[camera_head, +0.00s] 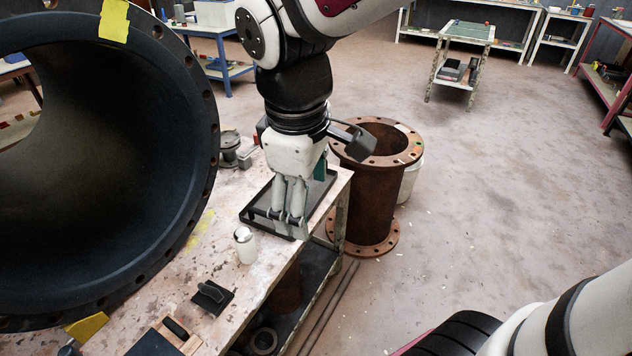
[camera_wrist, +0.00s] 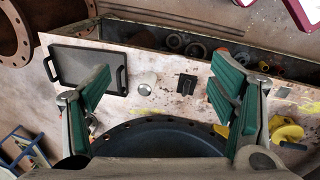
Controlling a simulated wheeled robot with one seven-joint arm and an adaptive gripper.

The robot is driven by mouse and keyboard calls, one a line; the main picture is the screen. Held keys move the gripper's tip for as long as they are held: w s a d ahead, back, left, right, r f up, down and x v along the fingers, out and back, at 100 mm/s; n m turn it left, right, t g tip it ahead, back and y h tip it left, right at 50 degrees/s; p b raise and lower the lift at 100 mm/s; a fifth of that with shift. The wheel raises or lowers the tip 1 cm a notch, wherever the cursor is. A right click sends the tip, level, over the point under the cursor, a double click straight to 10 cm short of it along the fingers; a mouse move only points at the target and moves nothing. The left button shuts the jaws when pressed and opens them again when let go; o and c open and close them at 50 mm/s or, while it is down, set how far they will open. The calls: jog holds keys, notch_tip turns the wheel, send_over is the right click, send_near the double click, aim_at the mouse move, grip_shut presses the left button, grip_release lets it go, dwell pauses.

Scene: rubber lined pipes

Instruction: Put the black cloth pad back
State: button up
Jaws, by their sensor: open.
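A small black square piece (camera_head: 222,304) with a raised dark part on top lies flat on the worn workbench, near the front edge. It looks most like the black cloth pad, but I cannot tell its material. The wrist view shows a black piece (camera_wrist: 187,84) between my fingers in the picture, on the bench surface below. My gripper (camera_head: 290,217) appears over the black handled tray (camera_head: 252,224) in the head view. In the wrist view my gripper (camera_wrist: 160,75) has its green-lined fingers wide apart with nothing between them.
A white bottle (camera_head: 245,247) stands between the tray and the black piece. A large dark-lined flanged pipe (camera_head: 195,170) fills the left. A dark board (camera_head: 155,343) lies at the bench's near end. A rusty flanged pipe (camera_head: 368,200) stands on the floor beyond the bench.

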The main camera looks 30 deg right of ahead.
jog(key=s+d+r+m+y, duration=0.1)
jog(key=s+d+m, duration=0.1)
jog(key=s+m, duration=0.6)
jog(key=s, duration=0.5)
jog(key=shift+s+d+r+t, duration=0.15)
jog(key=shift+d+r+t, duration=0.05)
jog(key=shift+d+t, duration=0.2)
notch_tip(320, 180, up, 10)
jog(key=t+p, duration=0.2)
jog(key=p, duration=0.6)
jog(key=shift+p, duration=0.35)
